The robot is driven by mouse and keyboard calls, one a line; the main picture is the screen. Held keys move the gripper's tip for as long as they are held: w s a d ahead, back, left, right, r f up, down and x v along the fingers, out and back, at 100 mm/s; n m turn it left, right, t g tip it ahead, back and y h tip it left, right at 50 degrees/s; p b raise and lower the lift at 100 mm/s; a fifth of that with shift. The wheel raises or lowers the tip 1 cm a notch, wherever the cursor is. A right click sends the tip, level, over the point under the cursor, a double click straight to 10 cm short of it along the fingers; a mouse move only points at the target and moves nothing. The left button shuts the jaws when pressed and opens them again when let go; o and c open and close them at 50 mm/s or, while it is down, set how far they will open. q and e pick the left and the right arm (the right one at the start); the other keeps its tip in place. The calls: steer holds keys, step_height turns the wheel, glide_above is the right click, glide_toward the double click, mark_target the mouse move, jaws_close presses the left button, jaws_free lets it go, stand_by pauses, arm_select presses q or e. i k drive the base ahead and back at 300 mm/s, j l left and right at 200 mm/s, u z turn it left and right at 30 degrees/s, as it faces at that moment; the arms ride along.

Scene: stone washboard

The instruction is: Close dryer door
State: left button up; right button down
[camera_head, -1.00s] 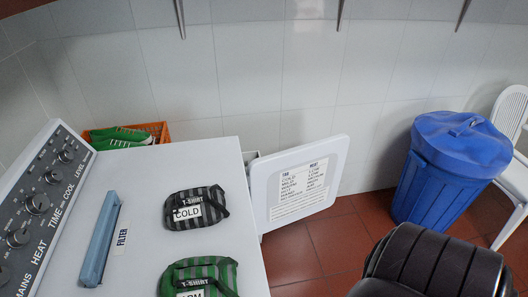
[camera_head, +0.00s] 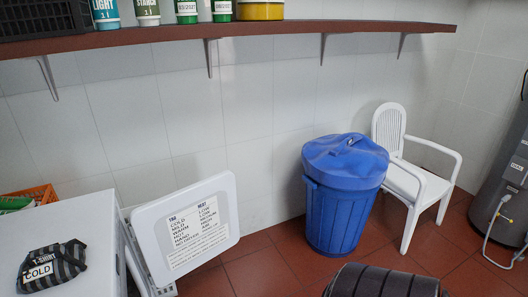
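The dryer door (camera_head: 218,214) is a white panel with rounded corners and a printed label on its face. It stands swung open at the right side of the white dryer (camera_head: 88,208), whose top is at the lower left. A gap shows between the door and the dryer body. The dryer's control panel is outside the view. Neither of my grippers is in view, so nothing is seen touching the door.
A striped bag marked cold (camera_head: 50,266) lies on the dryer top. A blue lidded bin (camera_head: 342,205) and a white chair (camera_head: 408,180) stand along the wall. A dark ribbed object (camera_head: 380,282) is at the bottom edge. A shelf (camera_head: 270,34) spans above. Tiled floor lies between door and bin.

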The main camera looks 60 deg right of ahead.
mark_target(176, 233)
steer(key=k+l+z, duration=0.2)
steer(key=l, duration=1.05)
steer(key=i, duration=0.1)
